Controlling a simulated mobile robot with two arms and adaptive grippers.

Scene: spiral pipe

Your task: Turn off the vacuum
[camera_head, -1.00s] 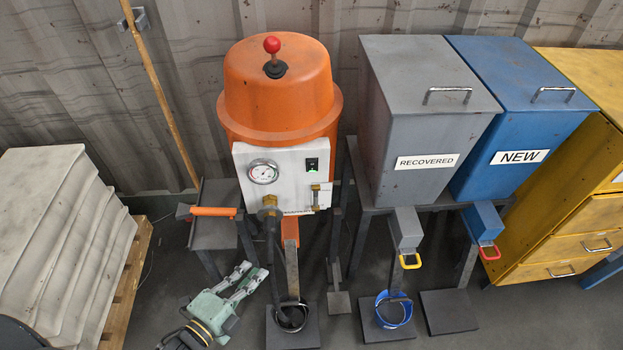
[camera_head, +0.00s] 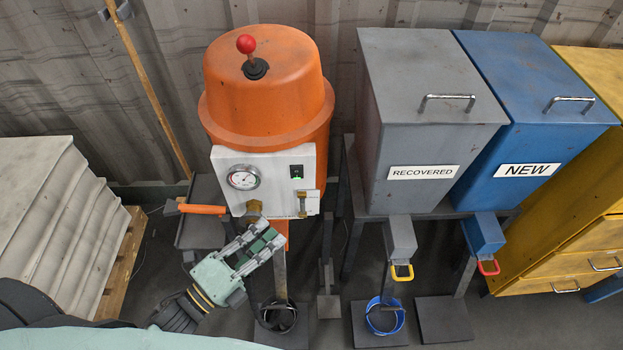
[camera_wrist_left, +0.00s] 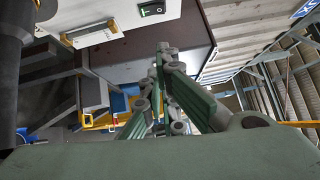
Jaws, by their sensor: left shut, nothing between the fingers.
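The orange vacuum (camera_head: 265,95) stands against the wall, with a red-knobbed lever on its lid. Its white front panel (camera_head: 231,163) carries a round gauge (camera_head: 243,177) and a small black switch (camera_head: 296,172) with a green light. The switch also shows at the top of the left wrist view (camera_wrist_left: 152,9), its green light lit. My left gripper (camera_head: 268,238) is shut and empty, below the panel and to the lower left of the switch, not touching it. Its fingers come together in the left wrist view (camera_wrist_left: 167,52). My right gripper is not in view.
A dark hose and fitting (camera_head: 253,209) sit below the panel, close to my left gripper. An orange handle (camera_head: 202,209) is to the left. Grey (camera_head: 440,130) and blue (camera_head: 530,120) bins stand to the right, a blue bucket (camera_head: 385,317) below. White stacked bags (camera_head: 45,220) are at left.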

